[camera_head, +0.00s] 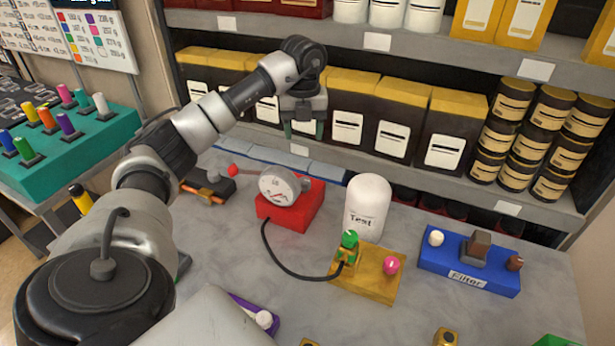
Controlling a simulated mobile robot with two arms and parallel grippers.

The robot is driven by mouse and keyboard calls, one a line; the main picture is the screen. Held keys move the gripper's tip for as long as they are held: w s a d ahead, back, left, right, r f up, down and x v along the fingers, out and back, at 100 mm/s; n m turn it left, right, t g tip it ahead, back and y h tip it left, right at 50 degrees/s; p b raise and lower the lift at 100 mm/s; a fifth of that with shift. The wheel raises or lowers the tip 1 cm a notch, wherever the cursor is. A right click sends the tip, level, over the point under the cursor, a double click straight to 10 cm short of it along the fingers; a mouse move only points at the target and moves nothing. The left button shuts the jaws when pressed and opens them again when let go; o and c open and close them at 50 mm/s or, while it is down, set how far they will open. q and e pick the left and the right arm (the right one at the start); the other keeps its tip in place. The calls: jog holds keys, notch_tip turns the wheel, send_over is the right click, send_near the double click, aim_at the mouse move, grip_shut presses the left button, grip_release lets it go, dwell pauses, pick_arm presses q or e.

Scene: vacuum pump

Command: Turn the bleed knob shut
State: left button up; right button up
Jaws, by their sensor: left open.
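A yellow block (366,287) on the grey bench carries a green knob (349,240) on a brass fitting and a pink round knob (391,265). No label shows which of these is the bleed knob. A white cylinder marked "Test" (367,205) stands upright behind the block. A black hose (283,263) runs from the red pump-like box with a gauge (291,204) to the fitting. My left gripper (304,130) points down with its fingers apart and empty, up and left of the knobs, in front of the shelf. My right gripper is out of view.
A blue "Filter" block (468,272) with several small parts sits right of the yellow block. A purple piece (257,310) with a white knob lies near the front. Shelves of boxes and cans (519,135) close off the back. Bare bench shows left of the yellow block.

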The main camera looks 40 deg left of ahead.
aim_at(305, 179)
pick_arm(q)
notch_tip(305, 179, down, 5)
jog(key=b, duration=0.3)
jog(key=shift+w, duration=0.15)
notch_tip(305, 179, down, 10)
jog(key=shift+p, duration=0.5)
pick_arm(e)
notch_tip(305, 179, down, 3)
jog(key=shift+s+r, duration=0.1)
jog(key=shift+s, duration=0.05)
pick_arm(q)
jog(key=shift+c, duration=0.3)
jog(key=c, duration=0.9)
